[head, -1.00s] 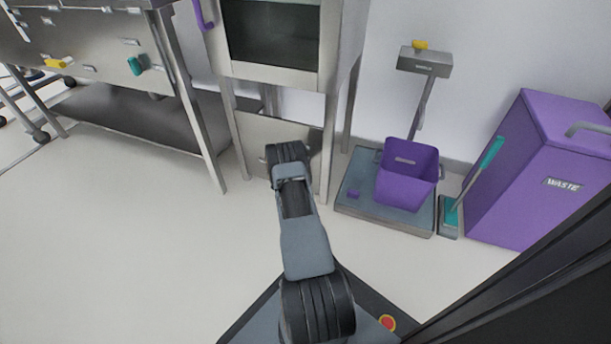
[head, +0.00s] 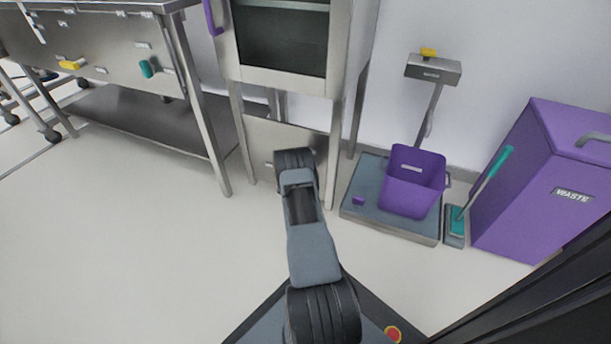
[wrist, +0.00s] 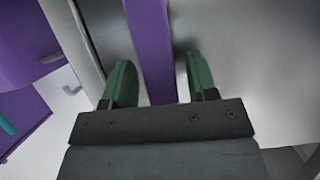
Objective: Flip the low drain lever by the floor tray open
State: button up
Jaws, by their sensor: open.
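A flat purple bar, which looks like the lever (wrist: 150,45), runs down the middle of the wrist view in front of a grey metal panel (wrist: 240,70). My gripper (wrist: 159,64) is open, with one green finger on each side of the bar. Small gaps show between the bar and both fingers. In the head view my arm reaches low to the metal panel (head: 262,140) under the steel cabinet. My wrist hides the lever and the fingers there. I cannot make out a floor tray for certain.
A steel cabinet (head: 345,50) stands on legs above the panel. To its right are a floor scale (head: 362,215) with a purple bin (head: 412,190), a teal-handled brush (head: 485,180) and a purple waste box (head: 520,190). A steel table (head: 200,120) stands left. The floor in front is clear.

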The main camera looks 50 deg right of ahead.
jog(key=p+v, duration=0.2)
jog(key=v, duration=1.1)
jog(key=shift+a, duration=0.35)
jog(key=shift+s+r, duration=0.1)
jog(key=shift+r, duration=0.05)
jog(key=s+a+r+n+g+y+p, duration=0.1)
jog(key=s+a+r+g+p, duration=0.25)
jog(key=r+p, duration=1.15)
jog(key=s+a+r+n+g+p, duration=0.2)
jog(key=a+r+p, duration=0.25)
jog(key=r, duration=1.95)
jog(key=s+a+r+n+t+y+p, duration=0.1)
jog(key=s+a+r+n+y+p, duration=0.2)
jog(key=a+r+p, duration=0.4)
jog(key=s+a+r+n+t+y+p, duration=0.2)
jog(key=s+a+r+n+y+p, duration=0.2)
jog(key=r, duration=1)
jog(key=s+a+r+n+t+y+p, duration=0.1)
jog(key=s+a+r+n+y+p, duration=0.3)
jog(key=a+r+p, duration=0.6)
jog(key=a, duration=0.4)
jog(key=shift+r+y, duration=0.35)
jog(key=shift+y, duration=0.05)
jog(key=shift+s, duration=0.1)
jog(key=shift+c, duration=0.5)
